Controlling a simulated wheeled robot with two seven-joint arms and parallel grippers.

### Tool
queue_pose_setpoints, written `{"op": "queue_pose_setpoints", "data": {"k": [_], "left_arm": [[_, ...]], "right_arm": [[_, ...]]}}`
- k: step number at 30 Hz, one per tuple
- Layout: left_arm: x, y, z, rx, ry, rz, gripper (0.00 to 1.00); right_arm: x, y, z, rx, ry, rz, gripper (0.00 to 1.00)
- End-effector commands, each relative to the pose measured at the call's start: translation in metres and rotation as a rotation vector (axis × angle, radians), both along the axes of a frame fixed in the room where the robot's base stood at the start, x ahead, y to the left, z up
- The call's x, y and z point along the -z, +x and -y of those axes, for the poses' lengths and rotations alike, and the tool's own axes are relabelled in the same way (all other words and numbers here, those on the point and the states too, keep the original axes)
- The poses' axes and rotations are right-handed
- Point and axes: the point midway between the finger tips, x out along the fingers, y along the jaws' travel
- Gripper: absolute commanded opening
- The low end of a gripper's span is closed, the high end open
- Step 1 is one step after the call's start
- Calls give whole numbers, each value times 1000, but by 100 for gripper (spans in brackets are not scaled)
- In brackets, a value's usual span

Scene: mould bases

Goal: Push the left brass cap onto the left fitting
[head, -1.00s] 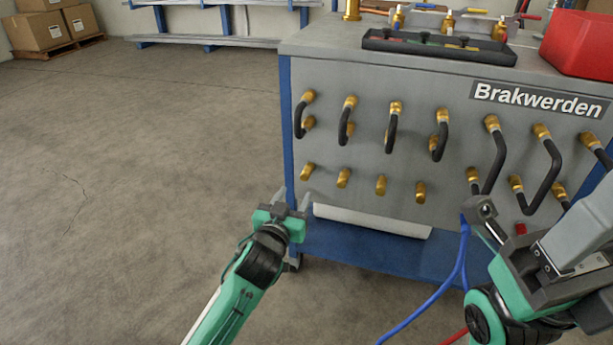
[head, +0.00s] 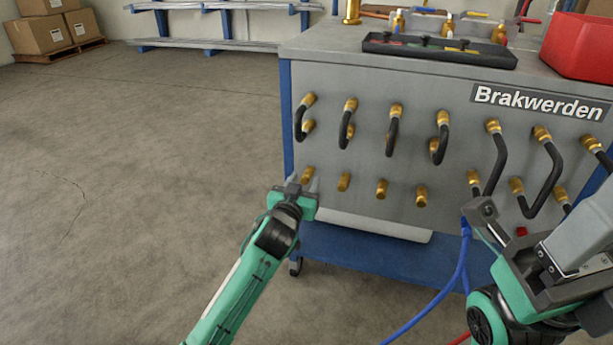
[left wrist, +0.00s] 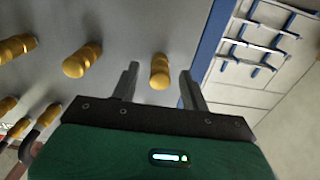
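The leftmost brass piece of the lower row (head: 307,175), where the left cap and left fitting sit, sticks out of the grey panel. Cap and fitting cannot be told apart at this size. My left gripper (head: 300,184) is just in front of and below it. In the left wrist view its fingers (left wrist: 159,85) are open, with the brass piece (left wrist: 160,72) in the gap between them, apart from both fingers. My right gripper (head: 482,208) is near the panel's right half, and its fingers are not clear.
The grey panel (head: 360,210) carries several more lower brass pieces (head: 344,181) to the right. Black hoses (head: 391,137) with brass ends hang above. Blue cables (head: 463,262) hang at the right. A black tray (head: 440,50) and red bin (head: 580,46) stand on top. Floor at left is clear.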

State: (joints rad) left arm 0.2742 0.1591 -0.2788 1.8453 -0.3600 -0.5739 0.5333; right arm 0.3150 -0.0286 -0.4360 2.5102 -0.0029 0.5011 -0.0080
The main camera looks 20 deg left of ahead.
Motion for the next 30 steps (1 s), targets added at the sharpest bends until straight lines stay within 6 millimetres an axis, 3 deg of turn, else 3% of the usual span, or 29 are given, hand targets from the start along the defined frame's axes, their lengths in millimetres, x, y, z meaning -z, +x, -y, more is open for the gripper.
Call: {"op": "queue_pose_setpoints", "data": {"k": [1,6,7,30], "left_arm": [[0,0,0,0,0,0,36],[0,0,0,0,0,0,2],[0,0,0,0,0,0,0],[-1,-26,-1,0,-1,0,0]], "right_arm": [[0,0,0,0,0,-1,57],[1,1,0,-1,0,-4,57],[1,1,0,-1,0,-4,57],[-14,0,0,-1,2,-1,57]]}}
